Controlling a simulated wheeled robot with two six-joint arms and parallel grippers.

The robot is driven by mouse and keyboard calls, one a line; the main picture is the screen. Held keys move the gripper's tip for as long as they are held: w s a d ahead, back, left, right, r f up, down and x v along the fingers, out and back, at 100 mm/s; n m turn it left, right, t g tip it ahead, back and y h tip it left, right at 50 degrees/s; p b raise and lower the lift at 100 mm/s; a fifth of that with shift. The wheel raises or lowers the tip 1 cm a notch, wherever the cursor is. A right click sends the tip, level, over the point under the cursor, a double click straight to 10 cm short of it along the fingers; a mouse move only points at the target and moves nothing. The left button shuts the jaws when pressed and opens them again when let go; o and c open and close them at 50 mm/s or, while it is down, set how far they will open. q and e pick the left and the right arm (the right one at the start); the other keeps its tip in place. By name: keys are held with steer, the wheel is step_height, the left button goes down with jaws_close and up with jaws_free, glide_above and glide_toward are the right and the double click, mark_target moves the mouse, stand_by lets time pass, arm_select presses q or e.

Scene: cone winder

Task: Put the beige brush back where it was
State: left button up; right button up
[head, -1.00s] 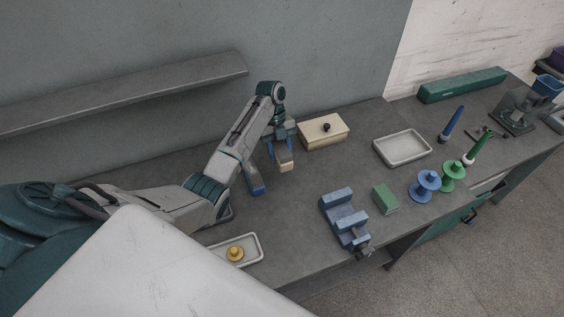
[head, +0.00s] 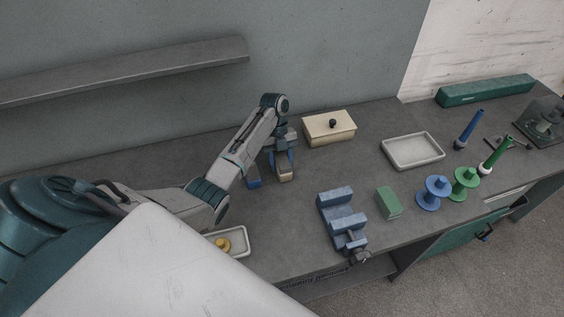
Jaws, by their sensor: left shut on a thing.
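My left gripper (head: 283,158) is shut on the beige brush (head: 285,174), and its fingers cover the upper part. The brush's lower end hangs at or just above the bench top; I cannot tell if it touches. A blue block-like piece (head: 254,184), perhaps another brush, stands just left of it, partly hidden by my left arm. My right gripper is not in view.
A cream lidded box (head: 341,134) stands behind and right. A blue vise-like fixture (head: 341,219), green block (head: 390,203) and pale tray (head: 413,164) are to the right. A small tray (head: 240,242) holds a yellow knobbed part (head: 222,244). Bare bench surrounds the gripper.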

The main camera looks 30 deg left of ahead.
mark_target(279, 154)
arm_select(q)
steer(key=o, duration=1.1)
steer(key=shift+s+a, duration=0.2)
steer(key=shift+w+d, duration=0.15)
steer(key=shift+d, duration=0.05)
steer(key=shift+r, duration=0.1)
steer(key=shift+w+a+r, duration=0.15)
steer(key=shift+r, duration=0.05)
steer(key=v, duration=0.3)
steer(key=p+v, duration=0.2)
steer(key=v, duration=0.1)
steer(key=shift+r+p, duration=0.25)
steer(key=shift+p, duration=0.05)
steer(key=shift+a+r, duration=0.15)
steer(key=shift+r, duration=0.1)
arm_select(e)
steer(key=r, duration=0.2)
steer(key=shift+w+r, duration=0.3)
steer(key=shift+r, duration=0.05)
arm_select(q)
steer(key=shift+w+f, duration=0.1)
